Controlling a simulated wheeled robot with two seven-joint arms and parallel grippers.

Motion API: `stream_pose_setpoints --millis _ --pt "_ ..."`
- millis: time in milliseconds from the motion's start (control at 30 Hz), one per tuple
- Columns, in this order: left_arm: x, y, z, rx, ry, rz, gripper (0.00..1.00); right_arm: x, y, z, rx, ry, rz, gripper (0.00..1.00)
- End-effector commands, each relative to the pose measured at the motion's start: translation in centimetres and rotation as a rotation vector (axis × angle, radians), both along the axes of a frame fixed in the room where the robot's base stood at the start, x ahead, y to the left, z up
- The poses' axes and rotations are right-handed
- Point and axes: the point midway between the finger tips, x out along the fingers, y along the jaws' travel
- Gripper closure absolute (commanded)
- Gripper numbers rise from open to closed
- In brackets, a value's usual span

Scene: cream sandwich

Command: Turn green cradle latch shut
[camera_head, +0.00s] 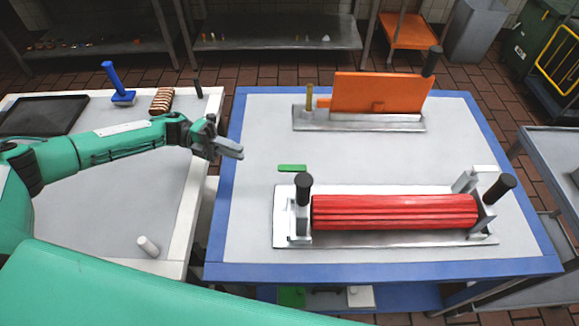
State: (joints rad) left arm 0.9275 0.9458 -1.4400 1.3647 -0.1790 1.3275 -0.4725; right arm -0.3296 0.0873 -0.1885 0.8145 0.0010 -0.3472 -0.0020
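A red ridged roller (395,212) lies in a metal cradle (284,238) on the blue-edged table. A small flat green bar (292,168), seemingly the green latch, shows just behind the cradle's left end. A black-knobbed post (303,190) stands at that end, and another black knob (499,187) tilts at the right end. My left gripper (236,152) is over the left part of the table, left of the green bar and apart from it. Its grey fingers look together, with nothing visible between them. My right gripper is not in view.
An orange plate (381,94) stands on a metal base (360,122) at the table's back. The side table (120,200) at left holds a dark tray (44,115), a blue-handled tool (122,95) and a white cylinder (149,247). The table's middle is clear.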

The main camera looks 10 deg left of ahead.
Motion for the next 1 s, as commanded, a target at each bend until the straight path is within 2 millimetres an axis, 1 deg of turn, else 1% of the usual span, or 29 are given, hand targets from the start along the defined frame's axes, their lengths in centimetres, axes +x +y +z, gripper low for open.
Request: stream_pose_setpoints --millis 33,167,267,367,600,700,833,1000 --pt "0.0 0.0 -0.8 0.000 0.000 0.000 0.84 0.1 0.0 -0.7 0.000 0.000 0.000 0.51" --pt "-0.1 -0.5 -0.7 -0.001 -0.001 -0.001 0.84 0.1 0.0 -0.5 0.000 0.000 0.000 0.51" --pt "-0.3 -1.6 -0.5 -0.002 0.001 -0.003 0.84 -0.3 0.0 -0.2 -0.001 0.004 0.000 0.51" --pt "-0.7 -3.4 -0.4 -0.002 0.001 -0.004 0.84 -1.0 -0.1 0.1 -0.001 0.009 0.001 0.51" --pt "-1.7 -8.6 -0.3 -0.001 0.001 -0.004 0.84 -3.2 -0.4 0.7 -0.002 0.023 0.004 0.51" --pt "-2.1 -10.4 -0.4 -0.002 0.001 -0.003 0.84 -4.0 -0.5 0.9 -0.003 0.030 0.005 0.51" --pt "-2.4 -12.2 -0.6 -0.001 0.002 -0.001 0.84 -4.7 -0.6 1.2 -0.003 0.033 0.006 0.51" --pt "-2.6 -13.4 -0.7 -0.001 0.000 0.000 0.84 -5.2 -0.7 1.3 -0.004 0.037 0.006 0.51"
